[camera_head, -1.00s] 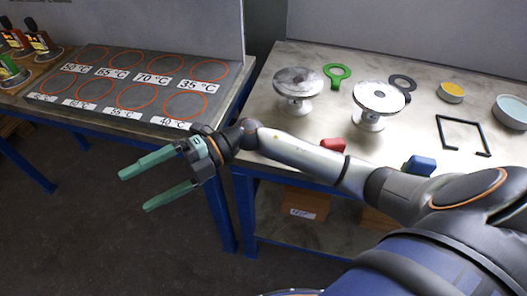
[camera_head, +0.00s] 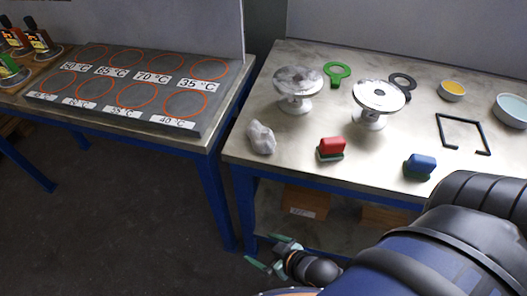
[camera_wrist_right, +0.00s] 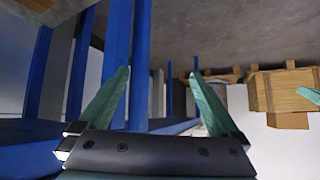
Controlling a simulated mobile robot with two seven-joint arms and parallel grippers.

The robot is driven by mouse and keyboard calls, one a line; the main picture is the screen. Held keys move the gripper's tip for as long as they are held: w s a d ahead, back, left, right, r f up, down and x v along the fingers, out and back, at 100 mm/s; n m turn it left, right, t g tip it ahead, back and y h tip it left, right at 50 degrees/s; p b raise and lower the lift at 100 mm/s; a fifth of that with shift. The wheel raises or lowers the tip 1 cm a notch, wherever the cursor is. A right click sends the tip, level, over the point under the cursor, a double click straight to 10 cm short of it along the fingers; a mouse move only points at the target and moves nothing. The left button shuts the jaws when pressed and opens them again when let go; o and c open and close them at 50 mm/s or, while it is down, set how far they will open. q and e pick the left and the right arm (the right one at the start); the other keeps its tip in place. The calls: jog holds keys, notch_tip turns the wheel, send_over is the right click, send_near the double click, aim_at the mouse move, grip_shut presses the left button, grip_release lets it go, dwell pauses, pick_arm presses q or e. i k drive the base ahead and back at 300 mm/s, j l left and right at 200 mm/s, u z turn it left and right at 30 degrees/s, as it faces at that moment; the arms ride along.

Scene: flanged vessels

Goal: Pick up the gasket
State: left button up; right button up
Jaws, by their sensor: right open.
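Two flat rings with tabs lie at the back of the right table: a green gasket-like ring (camera_head: 337,72) and a dark grey one (camera_head: 403,84). I cannot tell which is the gasket meant. The dark grey one is partly hidden by a flanged vessel (camera_head: 379,97); another flanged vessel (camera_head: 298,84) stands left of it. My right gripper (camera_head: 266,251) is low in front of the table, below its top and far from both rings. In the right wrist view its green fingers (camera_wrist_right: 160,78) are spread, with nothing between them. My left gripper is not in view.
A crumpled pale cloth (camera_head: 261,137), a red block (camera_head: 331,148) and a blue block (camera_head: 420,166) lie near the front edge. A black frame (camera_head: 462,131) and bowls (camera_head: 452,90) are at the right. Boxes (camera_head: 306,202) sit under the table.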

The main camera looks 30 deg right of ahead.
aim_at(337, 72)
jog(key=z, duration=1.65)
